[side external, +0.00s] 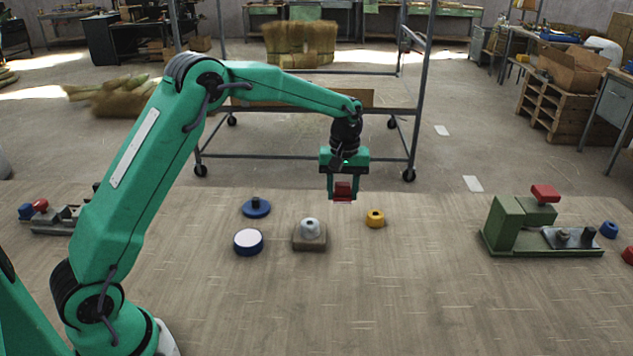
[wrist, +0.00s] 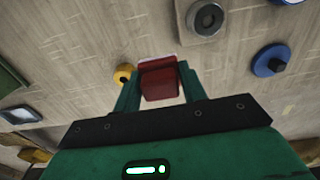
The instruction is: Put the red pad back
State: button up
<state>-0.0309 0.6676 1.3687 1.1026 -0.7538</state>
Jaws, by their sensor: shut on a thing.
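The red pad (side external: 343,190) is held between the fingers of my gripper (side external: 342,192). It hangs above the wooden table, near its far edge. In the wrist view the red pad (wrist: 159,79) fills the gap between both fingers of my gripper (wrist: 159,82), and a pale edge shows along its far side. Below and left of the gripper in the side view is a grey-white knob on a square brown block (side external: 310,242). The yellow ring (side external: 375,218) lies to the right of the gripper.
A blue disc with a dark peg (side external: 256,208) and a white-topped round pad (side external: 248,241) lie left of the block. A green machine with a red top (side external: 512,225) stands at the right. Another fixture (side external: 55,218) is at the far left. The front middle of the table is clear.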

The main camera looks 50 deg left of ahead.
send_over(324, 210)
notch_tip(324, 210, down, 6)
jog(key=shift+f, duration=2.25)
jog(key=shift+f, duration=0.15)
jog(key=o, duration=1)
notch_tip(324, 210, up, 12)
jog(key=shift+r, duration=0.2)
jog(key=shift+s+r, duration=0.1)
